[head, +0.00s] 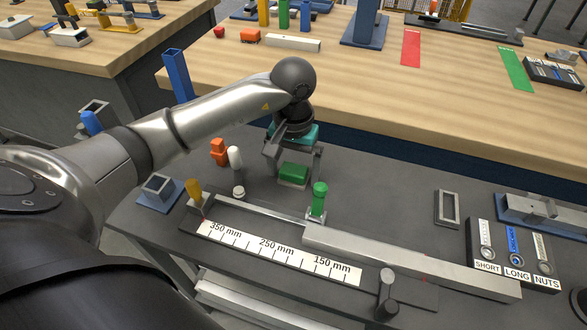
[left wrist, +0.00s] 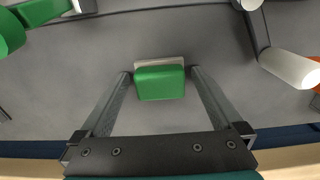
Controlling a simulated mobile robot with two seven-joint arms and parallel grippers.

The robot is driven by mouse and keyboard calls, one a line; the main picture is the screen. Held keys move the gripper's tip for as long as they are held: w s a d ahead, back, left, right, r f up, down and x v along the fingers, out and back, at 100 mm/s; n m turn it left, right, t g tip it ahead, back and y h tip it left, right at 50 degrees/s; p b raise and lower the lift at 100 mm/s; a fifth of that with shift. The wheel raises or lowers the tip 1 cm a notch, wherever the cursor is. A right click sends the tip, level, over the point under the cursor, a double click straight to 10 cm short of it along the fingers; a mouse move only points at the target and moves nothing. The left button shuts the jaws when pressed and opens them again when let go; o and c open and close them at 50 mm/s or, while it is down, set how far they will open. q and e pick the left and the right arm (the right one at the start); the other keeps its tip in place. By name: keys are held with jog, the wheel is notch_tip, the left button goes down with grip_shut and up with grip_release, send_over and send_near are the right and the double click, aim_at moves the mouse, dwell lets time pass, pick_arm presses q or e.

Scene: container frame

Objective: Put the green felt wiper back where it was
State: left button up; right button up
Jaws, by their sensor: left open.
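The green felt wiper (head: 294,172) is a small green block on a pale felt base. It sits on the dark grey bench top near its back edge in the head view. My left gripper (head: 293,163) points down at the wiper with its jaws open. In the left wrist view the wiper (left wrist: 160,82) lies between the two open fingertips (left wrist: 160,74), with a narrow gap on each side. I cannot tell how far the fingertips are above the bench. My right gripper is not in view.
A green-knobbed stop (head: 319,199) stands in front of the wiper. A white-and-grey peg (head: 235,158) and an orange part (head: 218,152) stand to its left. A ruled rail (head: 275,250) runs along the front. Free bench lies to the right, before a grey frame (head: 447,208).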

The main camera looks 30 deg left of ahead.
aim_at(293, 169)
pick_arm(q)
jog(key=shift+r, duration=0.1)
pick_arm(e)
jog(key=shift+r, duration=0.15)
pick_arm(q)
jog(key=shift+r, duration=0.4)
notch_tip(293, 169, up, 11)
jog(key=p, duration=0.2)
jog(key=shift+r, duration=0.2)
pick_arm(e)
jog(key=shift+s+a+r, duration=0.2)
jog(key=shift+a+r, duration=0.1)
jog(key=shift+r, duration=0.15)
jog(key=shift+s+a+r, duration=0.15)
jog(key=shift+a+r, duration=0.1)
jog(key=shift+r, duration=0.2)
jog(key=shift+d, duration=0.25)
